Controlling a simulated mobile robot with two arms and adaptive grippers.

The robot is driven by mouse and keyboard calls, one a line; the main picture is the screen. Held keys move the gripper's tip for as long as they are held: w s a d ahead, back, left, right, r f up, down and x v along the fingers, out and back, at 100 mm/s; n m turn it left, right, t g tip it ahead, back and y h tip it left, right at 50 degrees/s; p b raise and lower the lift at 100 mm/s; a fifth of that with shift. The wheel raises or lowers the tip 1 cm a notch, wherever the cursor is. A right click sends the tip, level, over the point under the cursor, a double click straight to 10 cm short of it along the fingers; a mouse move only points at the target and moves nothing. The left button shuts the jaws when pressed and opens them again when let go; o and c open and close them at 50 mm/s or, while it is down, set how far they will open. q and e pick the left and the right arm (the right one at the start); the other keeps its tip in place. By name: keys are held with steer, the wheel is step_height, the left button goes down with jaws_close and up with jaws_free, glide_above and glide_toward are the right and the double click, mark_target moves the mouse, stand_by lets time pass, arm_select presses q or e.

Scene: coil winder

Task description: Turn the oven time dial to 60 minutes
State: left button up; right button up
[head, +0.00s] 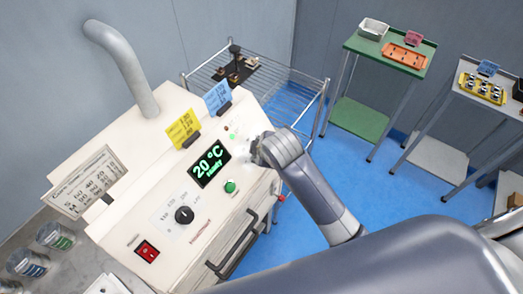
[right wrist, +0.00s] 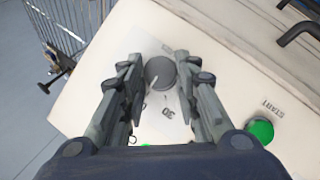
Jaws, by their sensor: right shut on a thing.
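The oven (head: 110,140) is a cream box with a sloped front panel. Its time dial (right wrist: 160,72) is a round grey knob that shows between my right fingers in the right wrist view. A "30" mark is printed beside it, and a pale pointer line on the knob is small and hard to read. My right gripper (right wrist: 161,84) is shut on the time dial. In the head view my right gripper (head: 258,152) covers the dial at the panel's right end. My left gripper is not in view.
The panel also has a display (head: 209,163) reading 20 °C, a green start button (head: 230,186), a black temperature dial (head: 184,214) and a red switch (head: 147,250). A door handle (head: 234,250) juts out below. A wire rack (head: 290,90) stands behind; blue floor is free to the right.

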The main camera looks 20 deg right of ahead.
steer(key=shift+m, duration=0.3)
stand_by(0.4)
steer(key=o, duration=1.1)
steer(key=shift+d, duration=0.1)
steer(key=shift+c, duration=0.2)
steer(key=v, duration=1.2)
steer(key=shift+w, duration=0.25)
steer(key=shift+d+r, duration=0.1)
